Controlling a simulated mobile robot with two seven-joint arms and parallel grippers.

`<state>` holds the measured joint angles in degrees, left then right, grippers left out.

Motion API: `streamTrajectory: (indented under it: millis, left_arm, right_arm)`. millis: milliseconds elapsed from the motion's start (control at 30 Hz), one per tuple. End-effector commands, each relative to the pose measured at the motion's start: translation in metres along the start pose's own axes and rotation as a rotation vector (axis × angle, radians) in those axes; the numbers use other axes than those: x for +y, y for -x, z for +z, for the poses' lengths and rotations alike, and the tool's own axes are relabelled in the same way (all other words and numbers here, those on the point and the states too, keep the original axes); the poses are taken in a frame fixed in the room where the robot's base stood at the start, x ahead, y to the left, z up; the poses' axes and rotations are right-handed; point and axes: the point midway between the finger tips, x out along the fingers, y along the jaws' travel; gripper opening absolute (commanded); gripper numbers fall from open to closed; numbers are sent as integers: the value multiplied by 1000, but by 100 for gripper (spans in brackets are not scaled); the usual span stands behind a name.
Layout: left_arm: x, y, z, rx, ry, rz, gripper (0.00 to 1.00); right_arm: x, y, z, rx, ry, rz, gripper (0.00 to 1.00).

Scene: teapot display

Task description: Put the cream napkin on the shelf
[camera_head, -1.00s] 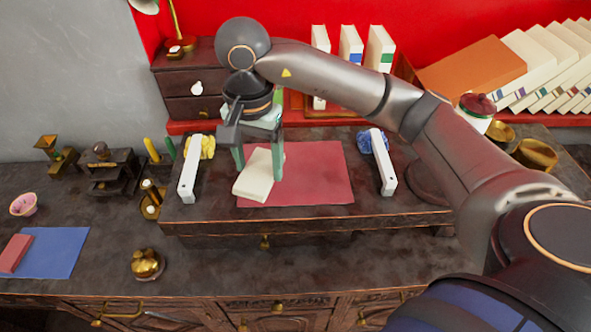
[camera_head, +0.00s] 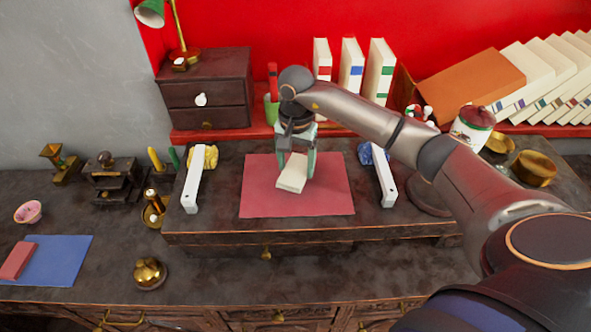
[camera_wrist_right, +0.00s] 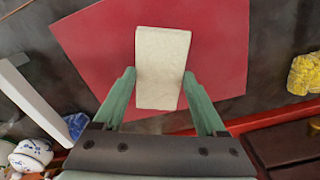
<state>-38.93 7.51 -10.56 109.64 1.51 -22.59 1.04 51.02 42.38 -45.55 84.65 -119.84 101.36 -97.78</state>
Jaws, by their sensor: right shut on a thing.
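The cream napkin (camera_head: 291,181) is a small folded pale block, held between the fingers of my right gripper (camera_head: 296,168) over the red mat (camera_head: 268,205) on the raised desk top. In the right wrist view the napkin (camera_wrist_right: 161,60) sits between the green fingertips (camera_wrist_right: 159,78), with the red mat (camera_wrist_right: 215,50) behind it. I cannot tell how high it hangs above the mat. The red shelf (camera_head: 228,134) runs along the back wall, behind the desk top. My left gripper is not in view.
White bars (camera_head: 193,180) and (camera_head: 382,178) flank the mat, with yellow (camera_head: 210,157) and blue (camera_head: 365,154) cloths beside them. The shelf carries a drawer box (camera_head: 205,92), upright books (camera_head: 350,68) and leaning books (camera_head: 520,75). A lidded jar (camera_head: 470,128) stands at right.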

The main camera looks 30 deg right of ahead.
Motion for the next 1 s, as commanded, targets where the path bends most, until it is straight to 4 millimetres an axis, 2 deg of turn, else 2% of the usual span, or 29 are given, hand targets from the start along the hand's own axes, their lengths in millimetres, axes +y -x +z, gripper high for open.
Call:
streamTrajectory:
  millis: [167,567,600,800,1000]
  left_arm:
    - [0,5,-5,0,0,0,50]
    - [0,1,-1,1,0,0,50]
    - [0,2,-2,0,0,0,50]
    - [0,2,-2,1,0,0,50]
    - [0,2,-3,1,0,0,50]
  right_arm:
    - [0,-22,3,-4,3,2,19]
    - [0,-29,2,-1,3,1,19]
    - [0,-27,2,-1,2,0,77]
    - [0,-27,2,-2,3,1,100]
    - [0,-27,2,-2,3,1,100]
